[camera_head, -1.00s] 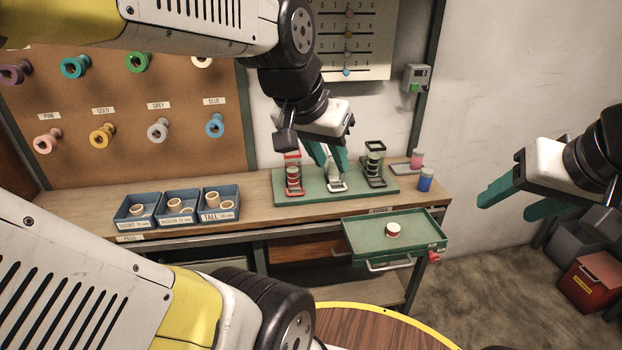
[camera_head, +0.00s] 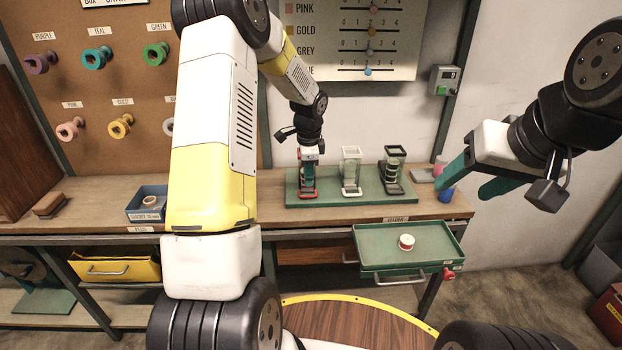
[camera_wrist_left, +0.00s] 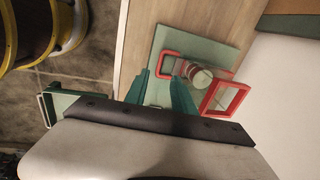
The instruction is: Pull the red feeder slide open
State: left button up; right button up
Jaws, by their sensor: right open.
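The red feeder (camera_head: 307,192) stands at the left end of a green base plate (camera_head: 330,201) on the bench, partly hidden by my left gripper. In the left wrist view its red window frame (camera_wrist_left: 224,98), a stack of striped rolls (camera_wrist_left: 198,82) and the red slide loop (camera_wrist_left: 182,55) show. My left gripper (camera_wrist_left: 161,76) is open, with its teal fingers apart and pointing at the slide loop. I cannot tell whether they touch it. My right gripper (camera_head: 462,190) is open and empty, in front of the bench's right end.
A pale feeder (camera_head: 351,170) and a dark feeder (camera_head: 394,170) stand to the right. A green tray (camera_head: 372,240) with a red-and-white roll (camera_head: 406,242) juts out below. Blue and pink cups stand behind my right gripper. A blue bin (camera_head: 148,205) is left.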

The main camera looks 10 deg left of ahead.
aim_at(308, 196)
pick_arm(q)
jog(key=f, duration=0.2)
jog(key=w+f, duration=0.1)
jog(key=f, duration=0.5)
jog(key=shift+w+a, duration=0.15)
jog(key=shift+a, duration=0.05)
grip_shut()
jog(key=shift+r, duration=0.1)
dwell(1.1)
